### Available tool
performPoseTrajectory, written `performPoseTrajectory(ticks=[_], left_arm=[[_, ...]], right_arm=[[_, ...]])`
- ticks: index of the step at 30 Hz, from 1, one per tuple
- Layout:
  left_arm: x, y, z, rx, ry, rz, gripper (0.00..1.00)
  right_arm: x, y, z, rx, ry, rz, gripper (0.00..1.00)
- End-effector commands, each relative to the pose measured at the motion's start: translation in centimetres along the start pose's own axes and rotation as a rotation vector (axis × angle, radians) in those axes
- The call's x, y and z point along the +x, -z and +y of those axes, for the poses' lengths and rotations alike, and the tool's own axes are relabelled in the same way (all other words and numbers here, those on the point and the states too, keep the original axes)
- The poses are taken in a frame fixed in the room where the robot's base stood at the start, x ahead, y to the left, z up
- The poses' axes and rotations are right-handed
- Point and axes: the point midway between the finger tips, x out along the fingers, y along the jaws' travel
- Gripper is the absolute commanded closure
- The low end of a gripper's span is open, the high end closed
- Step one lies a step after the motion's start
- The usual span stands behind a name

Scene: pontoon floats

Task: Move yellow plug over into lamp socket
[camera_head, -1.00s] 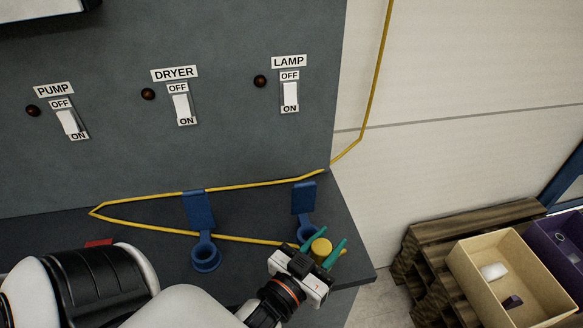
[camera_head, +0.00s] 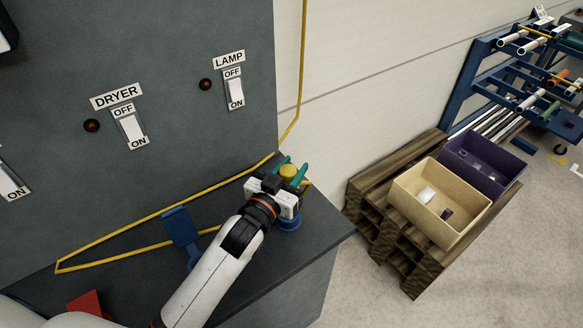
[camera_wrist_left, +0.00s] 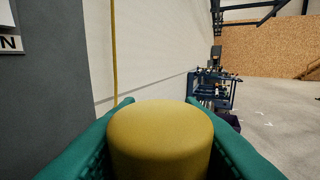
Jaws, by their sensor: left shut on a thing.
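The yellow plug (camera_head: 289,171) is between the teal fingers of my left gripper (camera_head: 288,168), which is shut on it. In the left wrist view the plug (camera_wrist_left: 160,140) fills the lower middle, with a finger on each side. The gripper is at the right end of the dark counter, below the LAMP switch (camera_head: 236,92). A blue socket (camera_head: 289,223), the one under the LAMP label, shows partly below the gripper; the gripper hides the rest. I cannot tell the gap between plug and socket. My right gripper is not in view.
A yellow cable (camera_head: 165,211) runs over the counter (camera_head: 285,262) and up the wall. Another blue socket piece (camera_head: 180,227) stands left of my arm, with a red part (camera_head: 87,306) at lower left. Right of the counter, beige (camera_head: 437,226) and purple (camera_head: 475,180) bins sit on pallets.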

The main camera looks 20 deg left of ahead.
Motion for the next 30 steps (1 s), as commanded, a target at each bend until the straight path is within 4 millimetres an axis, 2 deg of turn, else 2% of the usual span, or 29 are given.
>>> performPoseTrajectory(ticks=[8, 21, 30], left_arm=[[-0.1, -0.3, 0.0, 0.0, -0.002, -0.001, 0.92], [-0.1, 4.2, 0.0, 0.0, -0.002, -0.001, 0.92], [-0.1, 5.7, 0.0, 0.001, -0.002, -0.001, 0.92]], right_arm=[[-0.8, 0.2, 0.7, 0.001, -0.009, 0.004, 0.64], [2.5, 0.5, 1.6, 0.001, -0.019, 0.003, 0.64], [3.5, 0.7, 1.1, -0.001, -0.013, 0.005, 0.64]])
